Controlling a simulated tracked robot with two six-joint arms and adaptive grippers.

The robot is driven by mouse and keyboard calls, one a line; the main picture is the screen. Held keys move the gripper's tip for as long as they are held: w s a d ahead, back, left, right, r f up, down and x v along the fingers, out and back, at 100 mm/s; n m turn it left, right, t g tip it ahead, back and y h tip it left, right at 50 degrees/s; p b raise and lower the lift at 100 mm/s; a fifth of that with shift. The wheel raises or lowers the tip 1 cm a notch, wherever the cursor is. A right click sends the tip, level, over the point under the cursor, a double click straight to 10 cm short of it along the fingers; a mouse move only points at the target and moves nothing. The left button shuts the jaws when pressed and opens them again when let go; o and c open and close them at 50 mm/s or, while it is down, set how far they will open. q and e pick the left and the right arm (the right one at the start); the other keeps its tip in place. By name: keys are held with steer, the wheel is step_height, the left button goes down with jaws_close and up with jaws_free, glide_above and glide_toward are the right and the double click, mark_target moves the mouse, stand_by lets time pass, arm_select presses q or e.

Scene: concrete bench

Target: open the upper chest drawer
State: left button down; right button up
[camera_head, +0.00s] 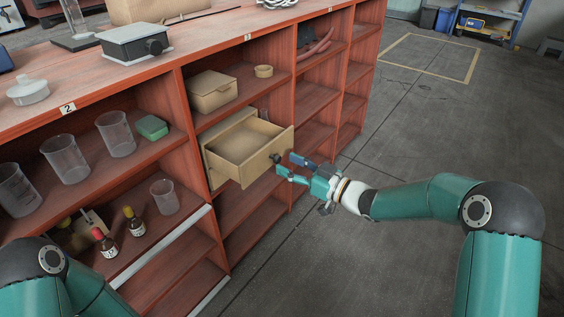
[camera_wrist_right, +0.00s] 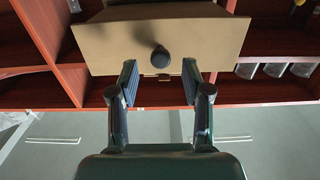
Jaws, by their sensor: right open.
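A small beige chest (camera_head: 213,160) stands in a compartment of the red shelf. Its upper drawer (camera_head: 262,165) is pulled well out and its empty inside shows. The drawer has a round dark knob (camera_head: 276,158) on its front. My right gripper (camera_head: 288,166) is just in front of the knob, with its jaws open. In the right wrist view, the drawer front (camera_wrist_right: 205,42) faces the gripper (camera_wrist_right: 158,82), and the knob (camera_wrist_right: 160,57) sits between and slightly beyond the fingertips, apparently untouched. My left gripper is out of view; only part of that arm shows.
The red shelf (camera_head: 180,100) holds beakers (camera_head: 115,134), bottles (camera_head: 133,221), a green block (camera_head: 152,127), a cardboard box (camera_head: 212,91) and a tape roll (camera_head: 263,71). Shelf uprights flank the chest. The concrete floor (camera_head: 400,140) to the right is clear.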

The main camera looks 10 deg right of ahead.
steer(key=v, duration=0.8)
steer(key=shift+s+d, duration=0.25)
steer(key=shift+d, duration=0.05)
steer(key=shift+a, duration=0.1)
steer(key=s+a+f+m+g+h, duration=0.1)
steer(key=s+a+f+m+h, duration=0.15)
steer(key=f, duration=0.45)
steer(key=s+a+f+m+g+h, duration=0.1)
steer(key=s+a+f+m+g, duration=0.15)
steer(key=f, duration=0.55)
steer(key=s+a+f+m+h, duration=0.2)
steer(key=s+f+m, duration=0.1)
steer(key=f, duration=0.4)
steer(key=s+d+f+m+g+h, duration=0.15)
steer(key=s+f+g, duration=0.35)
steer(key=s, duration=0.6)
steer(key=s+d+f+m+g+h, duration=0.15)
steer(key=s+f+g, duration=0.25)
steer(key=s+f, duration=0.45)
step_height(320, 180, up, 39)
steer(key=s+p, duration=0.1)
steer(key=p, duration=3.6)
steer(key=shift+a+r+p, duration=0.25)
steer(key=shift+a+p, duration=0.1)
steer(key=shift+a, duration=0.1)
